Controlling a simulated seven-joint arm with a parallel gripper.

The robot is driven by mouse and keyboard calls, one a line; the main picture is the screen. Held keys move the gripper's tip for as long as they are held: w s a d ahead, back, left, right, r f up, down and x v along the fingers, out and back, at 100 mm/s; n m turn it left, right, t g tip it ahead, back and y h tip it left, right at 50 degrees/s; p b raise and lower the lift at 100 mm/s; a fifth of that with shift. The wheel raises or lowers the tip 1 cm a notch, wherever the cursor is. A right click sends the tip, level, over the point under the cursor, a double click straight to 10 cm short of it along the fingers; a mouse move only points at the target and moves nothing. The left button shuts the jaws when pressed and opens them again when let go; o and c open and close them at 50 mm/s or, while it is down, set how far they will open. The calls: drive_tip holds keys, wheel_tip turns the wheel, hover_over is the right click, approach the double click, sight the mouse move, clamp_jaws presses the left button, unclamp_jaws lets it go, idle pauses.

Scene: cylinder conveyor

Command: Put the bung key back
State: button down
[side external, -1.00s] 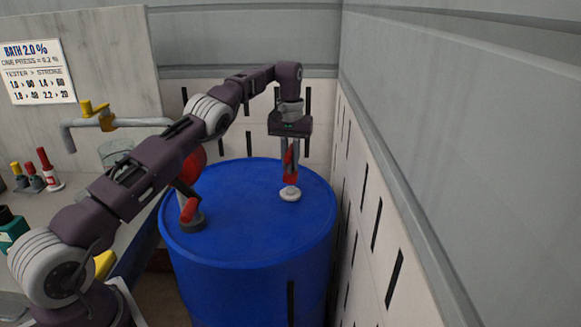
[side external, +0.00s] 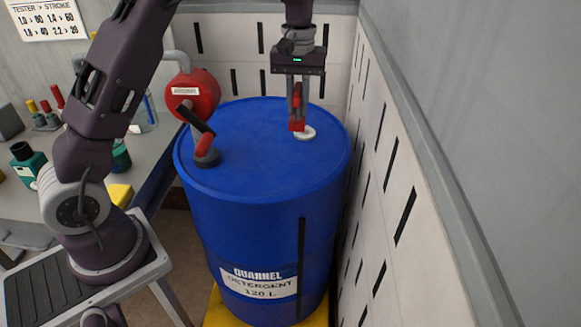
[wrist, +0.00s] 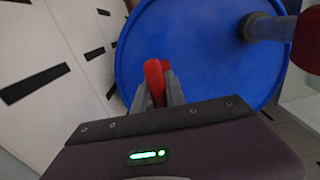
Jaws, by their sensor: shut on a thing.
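The red bung key (side external: 297,126) is held in my gripper (side external: 297,108), which points down over the blue drum (side external: 250,170). In the wrist view the red key (wrist: 154,80) shows between the grey fingers, against the blue drum lid (wrist: 205,55). A round white bung (side external: 306,133) sits in the drum top just right of the key's lower end. I cannot tell whether the key touches it. The bung does not show in the wrist view.
A red hand pump (side external: 192,92) with a black and red crank stands on the drum's left side. A slotted wall (side external: 390,160) runs close along the right. A bench (side external: 165,125) with several bottles and a yellow block (side external: 120,193) stands left.

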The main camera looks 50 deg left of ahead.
drive_tip(key=s+f, duration=0.1)
drive_tip(key=f, duration=0.2)
drive_tip(key=s+d+f, duration=0.1)
drive_tip(key=f, duration=0.2)
drive_tip(key=s+f, duration=0.1)
drive_tip(key=f, duration=0.3)
drive_tip(key=shift+s+d+f, duration=0.1)
drive_tip(key=shift+s+d, duration=0.2)
drive_tip(key=c, duration=1.4)
unclamp_jaws()
drive_tip(key=shift+f, duration=0.15)
drive_tip(key=shift+o, duration=0.2)
